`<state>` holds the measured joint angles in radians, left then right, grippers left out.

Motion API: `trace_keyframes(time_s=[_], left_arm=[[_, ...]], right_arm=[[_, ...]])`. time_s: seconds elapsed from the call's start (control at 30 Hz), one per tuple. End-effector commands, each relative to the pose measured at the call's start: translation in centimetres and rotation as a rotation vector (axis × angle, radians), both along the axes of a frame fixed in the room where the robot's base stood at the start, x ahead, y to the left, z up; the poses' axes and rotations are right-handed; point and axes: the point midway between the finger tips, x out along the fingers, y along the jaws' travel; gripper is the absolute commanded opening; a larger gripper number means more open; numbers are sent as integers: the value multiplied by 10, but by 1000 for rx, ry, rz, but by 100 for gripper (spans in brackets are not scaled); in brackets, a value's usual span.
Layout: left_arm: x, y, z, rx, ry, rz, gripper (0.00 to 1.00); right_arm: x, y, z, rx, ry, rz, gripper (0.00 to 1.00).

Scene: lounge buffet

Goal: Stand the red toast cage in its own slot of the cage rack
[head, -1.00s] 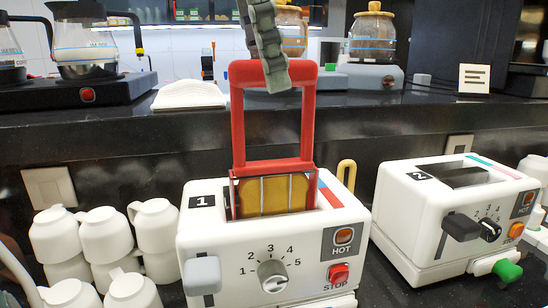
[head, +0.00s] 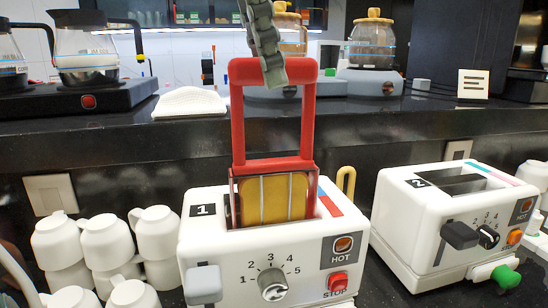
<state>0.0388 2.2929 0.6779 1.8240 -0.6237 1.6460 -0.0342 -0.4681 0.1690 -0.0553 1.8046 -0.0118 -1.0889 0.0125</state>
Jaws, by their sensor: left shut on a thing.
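The red toast cage (head: 238,125) stands upright, with a toasted slice (head: 262,198) behind its wires. Its lower part is still inside the slot of the white toaster marked 1 (head: 225,255); its lower end is hidden there. My left gripper (head: 274,72) comes down from the top of the picture and is shut on the top bar of the cage handle. I cannot see the cage rack. My right gripper is not in view.
A second white toaster marked 2 (head: 405,225) stands to the right. A yellow loop (head: 346,180) rises behind toaster 1. White cups (head: 100,240) are stacked at the left. A black raised ledge (head: 120,135) behind carries coffee pots and jars.

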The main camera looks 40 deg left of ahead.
Motion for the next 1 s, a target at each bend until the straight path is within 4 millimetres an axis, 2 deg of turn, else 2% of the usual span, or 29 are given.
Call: trace_keyframes(time_s=[0.03, 0.17, 0.8, 1.0], left_arm=[[0, 0, 8, 0, -1, 0, 0], [0, 0, 18, -1, -1, 0, 0], [0, 0, 65, -1, -1, 1, 0], [0, 0, 69, -1, 0, 0, 0]], right_arm=[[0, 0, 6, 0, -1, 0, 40], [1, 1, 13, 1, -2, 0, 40], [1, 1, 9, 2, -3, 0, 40], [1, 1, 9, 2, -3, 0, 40]])
